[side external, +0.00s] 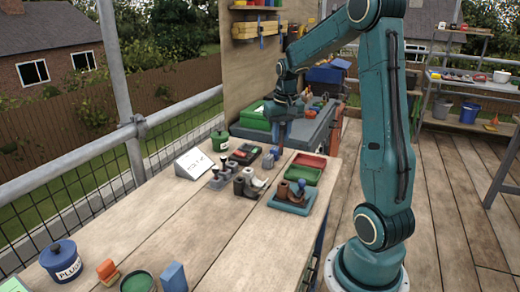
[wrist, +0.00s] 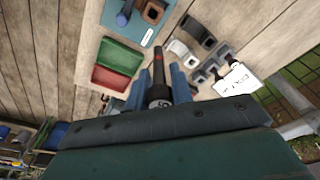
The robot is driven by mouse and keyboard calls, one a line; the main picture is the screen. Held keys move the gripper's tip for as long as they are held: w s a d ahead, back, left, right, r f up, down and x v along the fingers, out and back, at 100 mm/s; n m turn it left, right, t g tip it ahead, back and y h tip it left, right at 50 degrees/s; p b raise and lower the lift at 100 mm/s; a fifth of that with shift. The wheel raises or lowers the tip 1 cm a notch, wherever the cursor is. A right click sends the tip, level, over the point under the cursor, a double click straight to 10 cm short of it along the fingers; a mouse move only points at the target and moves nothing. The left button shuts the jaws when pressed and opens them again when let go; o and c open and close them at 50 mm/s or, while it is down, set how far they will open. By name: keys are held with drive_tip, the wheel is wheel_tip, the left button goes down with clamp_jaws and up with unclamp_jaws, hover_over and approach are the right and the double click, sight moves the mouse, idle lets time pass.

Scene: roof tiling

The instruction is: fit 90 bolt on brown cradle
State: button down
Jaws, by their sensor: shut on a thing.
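My gripper (wrist: 158,90) is shut on a dark bolt (wrist: 158,68) with a red band, held between its two blue fingers. In the side external view my gripper (side external: 284,122) is above the far part of the bench, clear of the brown cradle. The brown cradle (wrist: 153,12) sits on a teal board (wrist: 135,35) at the top of the wrist view, beside a blue upright piece (wrist: 124,17). The board also shows in the side external view (side external: 290,207), near the bench's right edge.
A black cradle (wrist: 196,29) and a pale cradle (wrist: 181,52) stand beside a grey holder with bolts (wrist: 209,68) and a white card (wrist: 238,80). Red (wrist: 112,78) and green (wrist: 120,55) trays lie left. The bench's near middle (side external: 190,230) is clear.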

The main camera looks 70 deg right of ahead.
drive_tip(key=shift+s+a+f, duration=0.2)
drive_tip(key=shift+s+a, duration=0.2)
drive_tip(key=shift+s, duration=0.1)
drive_tip(key=shift+s+a+f, duration=0.15)
drive_tip(key=shift+s+a, duration=0.25)
drive_tip(key=shift+s, duration=0.1)
drive_tip(key=shift+f, duration=0.2)
drive_tip(key=shift+f, duration=4.85)
drive_tip(key=shift+f, duration=0.6)
drive_tip(key=c, duration=1.1)
unclamp_jaws()
drive_tip(key=shift+c, duration=0.2)
drive_tip(key=shift+r, duration=0.1)
wheel_tip(320, 180, up, 7)
